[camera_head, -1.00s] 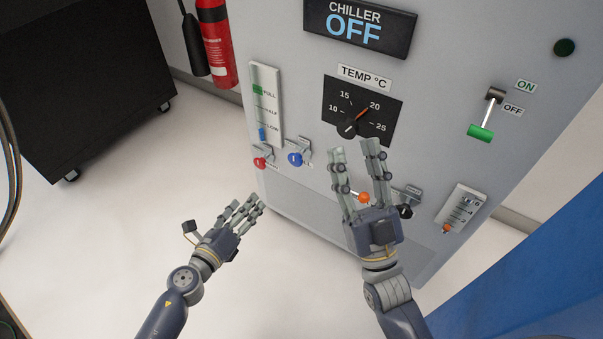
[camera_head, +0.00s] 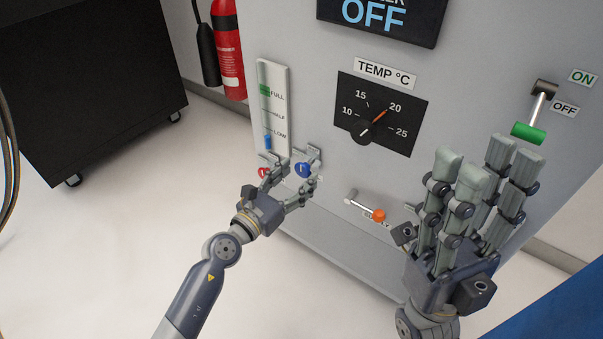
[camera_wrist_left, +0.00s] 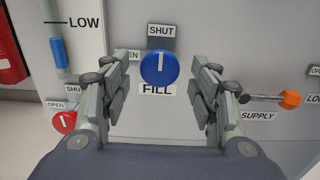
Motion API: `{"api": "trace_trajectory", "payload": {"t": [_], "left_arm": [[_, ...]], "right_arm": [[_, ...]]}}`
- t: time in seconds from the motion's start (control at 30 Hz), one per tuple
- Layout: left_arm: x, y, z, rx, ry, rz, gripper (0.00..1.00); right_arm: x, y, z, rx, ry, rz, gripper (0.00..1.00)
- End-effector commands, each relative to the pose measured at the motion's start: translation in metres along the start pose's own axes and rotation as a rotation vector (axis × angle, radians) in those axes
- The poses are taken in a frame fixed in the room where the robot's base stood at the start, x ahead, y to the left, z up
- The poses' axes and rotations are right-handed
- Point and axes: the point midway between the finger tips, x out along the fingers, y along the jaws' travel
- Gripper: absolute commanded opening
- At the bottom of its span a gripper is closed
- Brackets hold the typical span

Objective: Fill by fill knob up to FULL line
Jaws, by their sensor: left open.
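The blue fill knob (camera_head: 303,170) is on the chiller's front panel. In the left wrist view the fill knob (camera_wrist_left: 160,68) has its white mark upright, toward the SHUT label (camera_wrist_left: 161,30) above it. My left gripper (camera_head: 290,177) is open, its fingers on either side of the fill knob and apart from it in the wrist view. The level gauge (camera_head: 274,105) shows blue liquid (camera_head: 268,142) near LOW, well below the green band (camera_head: 265,90) at FULL. My right gripper (camera_head: 486,165) is open and empty in front of the panel's right side.
A red knob (camera_wrist_left: 64,122) sits left of the fill knob. An orange-tipped supply lever (camera_head: 378,215) is to its right. The temperature dial (camera_head: 380,115), a green-handled switch (camera_head: 529,133) and the display reading OFF (camera_head: 375,16) are on the panel. A fire extinguisher (camera_head: 228,50) stands left.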

Motion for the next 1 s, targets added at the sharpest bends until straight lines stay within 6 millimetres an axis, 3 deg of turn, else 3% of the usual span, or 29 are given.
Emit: {"api": "trace_trajectory", "payload": {"t": [0.2, 0.53, 0.73, 1.0], "left_arm": [[0.022, 0.001, -0.001, 0.000, -0.001, 0.001, 0.56], [0.025, 0.000, 0.000, 0.000, 0.000, 0.001, 0.56], [0.025, 0.000, 0.000, -0.001, 0.000, 0.001, 0.11], [0.025, 0.000, 0.000, -0.009, 0.000, 0.001, 0.11]], "right_arm": [[-0.006, 0.000, 0.002, 0.000, -0.001, 0.000, 0.40], [-0.006, 0.000, 0.002, 0.000, -0.001, 0.000, 0.40], [-0.006, 0.000, 0.002, 0.000, -0.001, 0.000, 0.40], [-0.005, 0.000, 0.002, 0.000, -0.001, 0.000, 0.40]]}}
